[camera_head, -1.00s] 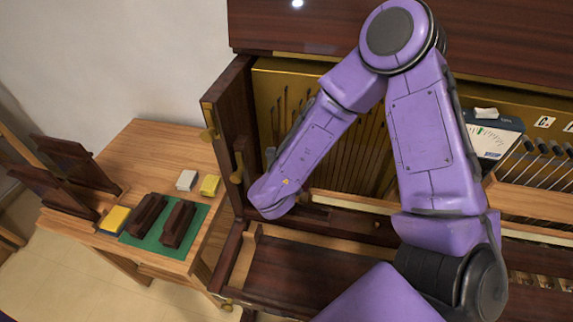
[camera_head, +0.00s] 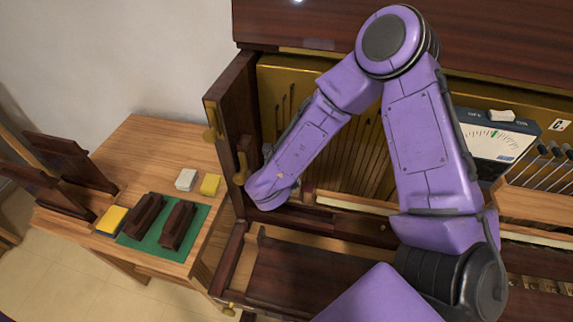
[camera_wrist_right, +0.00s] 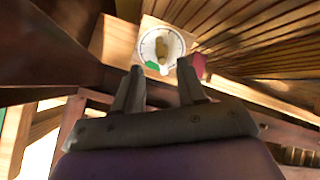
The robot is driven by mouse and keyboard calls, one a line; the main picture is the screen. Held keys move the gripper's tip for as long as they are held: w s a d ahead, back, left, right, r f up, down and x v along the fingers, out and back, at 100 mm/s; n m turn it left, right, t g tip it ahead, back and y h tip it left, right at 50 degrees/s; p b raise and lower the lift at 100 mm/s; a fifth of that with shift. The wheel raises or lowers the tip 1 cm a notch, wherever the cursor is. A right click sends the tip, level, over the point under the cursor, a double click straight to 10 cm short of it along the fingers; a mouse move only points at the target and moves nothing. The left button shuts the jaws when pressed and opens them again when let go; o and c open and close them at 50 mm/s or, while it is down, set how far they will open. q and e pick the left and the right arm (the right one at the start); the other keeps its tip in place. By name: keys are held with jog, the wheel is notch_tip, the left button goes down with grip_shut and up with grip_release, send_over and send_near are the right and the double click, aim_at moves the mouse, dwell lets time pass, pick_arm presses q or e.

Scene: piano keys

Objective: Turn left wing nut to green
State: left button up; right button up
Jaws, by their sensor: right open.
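In the right wrist view, a tan wing nut (camera_wrist_right: 162,50) stands on a round white dial (camera_wrist_right: 146,43) with markings, fixed to a wooden block. A green patch (camera_wrist_right: 152,67) shows at the dial's lower left. My right gripper (camera_wrist_right: 159,66) is open, its two fingertips pointing at the dial, one to each side of its lower part. I cannot tell how far the fingertips are from the nut. In the head view my right forearm reaches into the piano's left end; its gripper is mostly hidden there, and I cannot make out the dial. My left gripper is not in view.
The piano's dark side panel (camera_head: 225,110) stands close left of my right wrist, with brass fittings (camera_head: 240,167). Strings fill the piano's back. A meter (camera_head: 490,142) stands right of my arm. The side table (camera_head: 150,150) holds a green mat with dark blocks.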

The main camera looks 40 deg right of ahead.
jog(key=shift+s+d+f, duration=0.15)
jog(key=shift+d+f, duration=0.05)
jog(key=shift+w+d+f+b, duration=0.2)
jog(key=shift+w+f+b, duration=0.2)
jog(key=shift+b, duration=0.1)
jog(key=shift+d+f, duration=0.1)
jog(key=shift+f, duration=0.1)
jog(key=shift+b+x, duration=1.35)
jog(key=shift+x, duration=0.45)
jog(key=shift+s+a+r+p, duration=0.25)
jog(key=shift+a+r+p, duration=0.1)
jog(key=shift+r, duration=0.15)
